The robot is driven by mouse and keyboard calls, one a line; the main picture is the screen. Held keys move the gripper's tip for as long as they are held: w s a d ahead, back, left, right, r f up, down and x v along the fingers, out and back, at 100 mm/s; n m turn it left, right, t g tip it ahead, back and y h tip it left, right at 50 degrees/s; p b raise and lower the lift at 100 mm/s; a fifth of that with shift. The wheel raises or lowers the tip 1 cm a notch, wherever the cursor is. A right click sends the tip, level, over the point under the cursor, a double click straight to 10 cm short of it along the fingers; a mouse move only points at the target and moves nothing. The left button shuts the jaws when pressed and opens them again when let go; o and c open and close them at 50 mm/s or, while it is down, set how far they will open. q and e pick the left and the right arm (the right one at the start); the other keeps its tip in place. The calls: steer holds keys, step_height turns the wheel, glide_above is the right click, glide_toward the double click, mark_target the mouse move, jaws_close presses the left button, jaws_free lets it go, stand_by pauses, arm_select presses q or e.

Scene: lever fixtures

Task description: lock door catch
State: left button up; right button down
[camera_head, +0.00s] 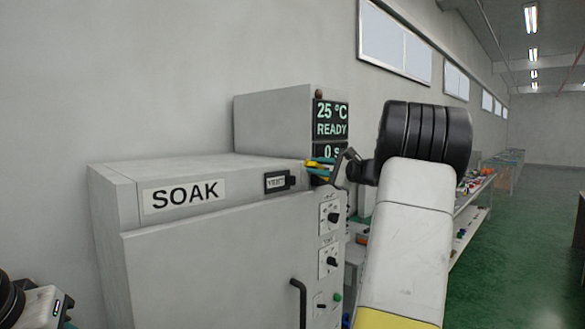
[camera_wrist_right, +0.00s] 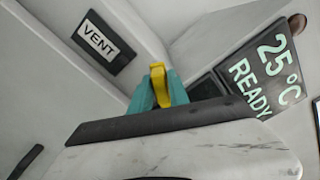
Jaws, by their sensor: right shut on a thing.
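A grey oven-like cabinet marked SOAK (camera_head: 130,225) stands in front of me, with its large front door (camera_head: 215,270) apparently flush with the frame. My right gripper (camera_head: 318,168) is at the cabinet's upper right front corner, below the display. In the right wrist view its teal fingers (camera_wrist_right: 158,88) are shut on a yellow lever (camera_wrist_right: 157,72), which looks like the door catch. The lever's base and its seat on the cabinet are hidden behind the fingers and gripper body. My left gripper is out of view; only part of that arm shows at lower left.
A VENT plate (camera_head: 277,181) sits left of the gripper; it also shows in the wrist view (camera_wrist_right: 103,41). The display (camera_head: 331,118) reads 25 °C READY. Knobs (camera_head: 331,216) and a dark door handle (camera_head: 299,300) lie below. Benches run along the wall at right.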

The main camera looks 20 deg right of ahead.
steer(key=shift+f, duration=0.15)
stand_by(0.8)
steer(key=shift+w+d+f+n, duration=0.1)
steer(key=shift+d+f+n, duration=0.1)
steer(key=shift+f+n, duration=1.9)
steer(key=shift+w+d+f+n, duration=0.15)
steer(key=shift+f+n, duration=1.5)
steer(key=shift+n, duration=0.85)
steer(key=shift+s+d+f+n, duration=0.1)
steer(key=shift+d+f+n, duration=0.1)
steer(key=shift+f+n, duration=1.9)
steer(key=shift+r, duration=0.15)
steer(key=c, duration=1.4)
jaws_free()
steer(key=shift+o, duration=0.2)
